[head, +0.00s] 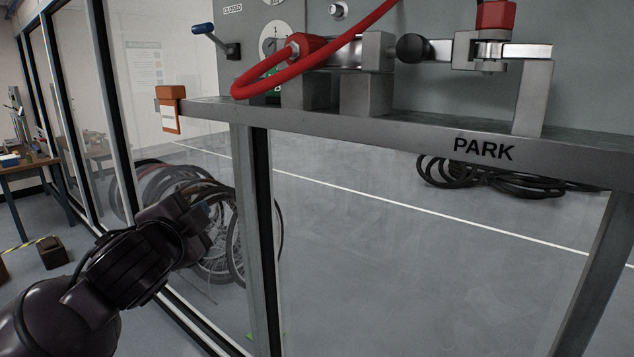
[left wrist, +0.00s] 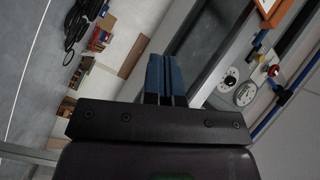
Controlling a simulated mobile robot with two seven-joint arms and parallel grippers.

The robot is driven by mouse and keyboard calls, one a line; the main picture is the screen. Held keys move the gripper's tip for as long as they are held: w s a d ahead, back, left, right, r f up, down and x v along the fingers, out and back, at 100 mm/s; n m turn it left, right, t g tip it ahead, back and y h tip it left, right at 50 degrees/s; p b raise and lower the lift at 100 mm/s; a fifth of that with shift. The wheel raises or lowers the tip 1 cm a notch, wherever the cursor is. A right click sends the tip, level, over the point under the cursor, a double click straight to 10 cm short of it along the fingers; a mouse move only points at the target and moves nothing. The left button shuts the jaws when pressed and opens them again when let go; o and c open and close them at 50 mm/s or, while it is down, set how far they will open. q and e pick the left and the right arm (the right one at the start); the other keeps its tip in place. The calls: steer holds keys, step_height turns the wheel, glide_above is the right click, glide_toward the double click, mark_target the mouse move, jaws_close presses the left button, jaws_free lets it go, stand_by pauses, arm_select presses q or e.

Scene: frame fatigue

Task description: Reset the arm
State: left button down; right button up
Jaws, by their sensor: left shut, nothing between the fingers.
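My left gripper (head: 207,218) is in the lower left of the head view, shut and empty, below the ledge and apart from the rig. Its blue fingers (left wrist: 164,78) are pressed together in the left wrist view. On the ledge marked PARK (head: 420,138) stands a metal rig with a horizontal bar, a black ball knob (head: 413,48) and a red block (head: 495,15) at its right end. A red hose (head: 262,86) loops from its left part. My right gripper is out of view.
An orange tag (head: 170,107) hangs at the ledge's left end. A post (head: 257,230) stands under the ledge, close right of my gripper. Bicycle wheels (head: 238,255) show behind it. Coiled black cable (head: 480,178) lies beyond.

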arm_select(q)
steer(key=s+a+f+n+g+y, duration=0.1)
steer(key=s+f+n+g, duration=0.15)
steer(key=f, duration=0.45)
steer(key=s+a+f+n+g+y, duration=0.1)
steer(key=s+a+f+n, duration=0.15)
steer(key=f, duration=0.45)
steer(key=s+a+f+n+g, duration=0.2)
steer(key=s+f+n+g, duration=0.25)
steer(key=s+f, duration=0.8)
steer(key=s+a+f+n+g, duration=0.35)
steer(key=s+f+g, duration=0.4)
steer(key=s, duration=0.75)
steer(key=w+f+t, duration=0.7)
steer(key=f+t, duration=0.3)
steer(key=f, duration=0.2)
steer(key=shift+w+d, duration=0.15)
steer(key=shift+d, duration=0.25)
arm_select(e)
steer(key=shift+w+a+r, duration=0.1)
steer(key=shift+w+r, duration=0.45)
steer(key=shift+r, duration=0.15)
